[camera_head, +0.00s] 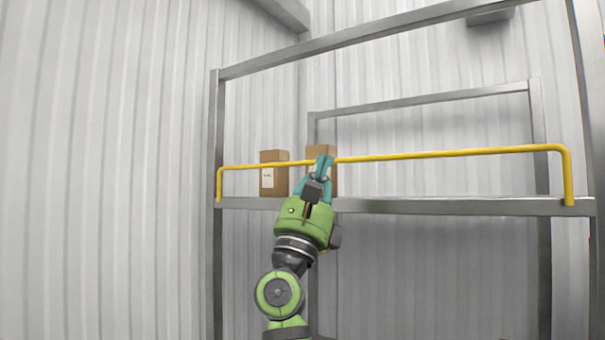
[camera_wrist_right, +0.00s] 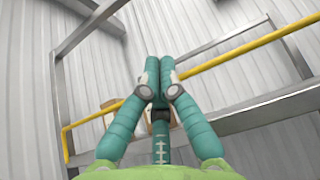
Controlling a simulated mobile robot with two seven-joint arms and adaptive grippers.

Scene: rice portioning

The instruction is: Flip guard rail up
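The yellow guard rail (camera_head: 450,154) stands up along the front edge of the shelf, its bent ends reaching down to the shelf. It crosses the right wrist view (camera_wrist_right: 245,48) behind and between the teal fingers. My right gripper (camera_head: 323,162) is at the rail's long bar, left of its middle. In the wrist view its fingers (camera_wrist_right: 160,66) are drawn close together across the bar and appear shut on it; the contact itself is hidden. My left gripper is not in view.
The grey shelf board (camera_head: 440,205) spans a metal rack frame. A brown box (camera_head: 274,180) stands on it left of my gripper. A second box (camera_head: 333,178) is partly hidden behind my fingers. The right part of the shelf looks empty.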

